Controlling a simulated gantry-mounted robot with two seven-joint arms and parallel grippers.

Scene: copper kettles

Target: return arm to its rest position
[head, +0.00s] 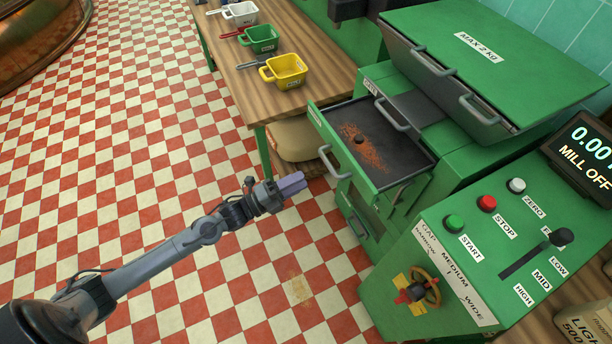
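My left gripper (291,184) is at the end of my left arm, which reaches in from the lower left over the checkered floor. Its fingers lie close together, and nothing shows between them. It is to the left of the green mill machine (420,215) and apart from it. My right arm and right gripper do not show in the head view.
The mill's open drawer (335,157) juts out to the left, with reddish-brown grains (362,150) in it. A wooden table (300,40) holds a yellow scoop bin (287,70), a green one (262,38) and a white one (241,13). The floor (120,150) at left is clear.

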